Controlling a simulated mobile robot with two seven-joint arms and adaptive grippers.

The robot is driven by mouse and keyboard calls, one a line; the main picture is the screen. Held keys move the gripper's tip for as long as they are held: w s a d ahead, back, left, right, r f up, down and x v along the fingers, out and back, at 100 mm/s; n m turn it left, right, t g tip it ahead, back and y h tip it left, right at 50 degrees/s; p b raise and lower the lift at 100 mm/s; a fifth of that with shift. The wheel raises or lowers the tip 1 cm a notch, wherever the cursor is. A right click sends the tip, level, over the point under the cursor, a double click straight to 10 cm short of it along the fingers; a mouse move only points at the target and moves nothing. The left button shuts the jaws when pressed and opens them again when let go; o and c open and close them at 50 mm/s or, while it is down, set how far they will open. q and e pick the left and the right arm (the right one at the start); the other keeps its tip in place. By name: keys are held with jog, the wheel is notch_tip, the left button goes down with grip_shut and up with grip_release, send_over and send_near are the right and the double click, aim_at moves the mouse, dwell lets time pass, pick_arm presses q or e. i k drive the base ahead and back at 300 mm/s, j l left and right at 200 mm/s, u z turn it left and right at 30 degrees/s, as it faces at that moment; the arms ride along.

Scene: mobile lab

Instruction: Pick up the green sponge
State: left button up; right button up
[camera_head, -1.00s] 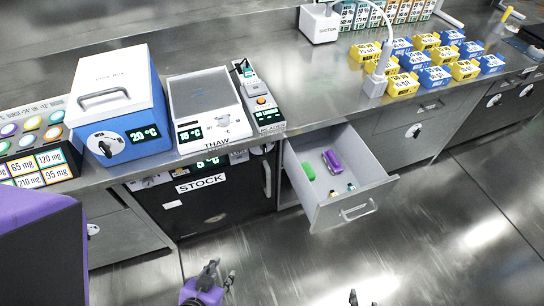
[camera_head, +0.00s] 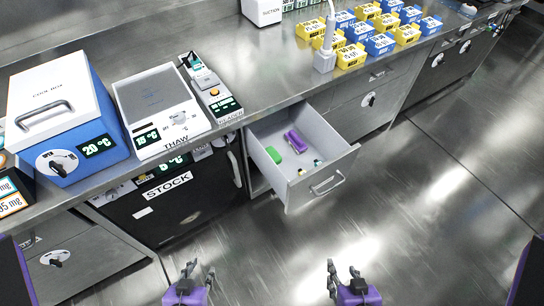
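The green sponge (camera_head: 273,155) looks like a small green block lying in the open grey drawer (camera_head: 340,160), near its left wall. My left gripper (camera_head: 194,270) is at the bottom of the view, in front of the cabinets and left of the drawer. Its fingers are apart and nothing is between them. My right gripper (camera_head: 345,272) is at the bottom, nearer the viewer than the drawer. Its fingers are also apart and empty. Neither gripper touches the drawer or the sponge.
A purple item (camera_head: 297,141) and small bottles (camera_head: 318,162) share the drawer. A cool box (camera_head: 65,110), a thaw plate (camera_head: 158,105) and a reader (camera_head: 212,90) stand on the counter. Yellow and blue boxes (camera_head: 350,56) are at the back. Floor before the drawer is clear.

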aim_at(277, 158)
jog(key=l, duration=0.15)
jog(key=i+j, duration=0.1)
jog(key=i, duration=0.3)
jog(key=i+z, duration=0.1)
jog(key=z, duration=0.25)
jog(key=i+j+z, duration=0.1)
jog(key=z, duration=0.3)
jog(key=j+z, duration=0.2)
jog(key=z, duration=0.15)
jog(key=k+l+u, duration=0.2)
jog(key=u, duration=0.2)
jog(key=i+j+z, duration=0.2)
jog(key=z, duration=0.3)
jog(key=i, duration=0.1)
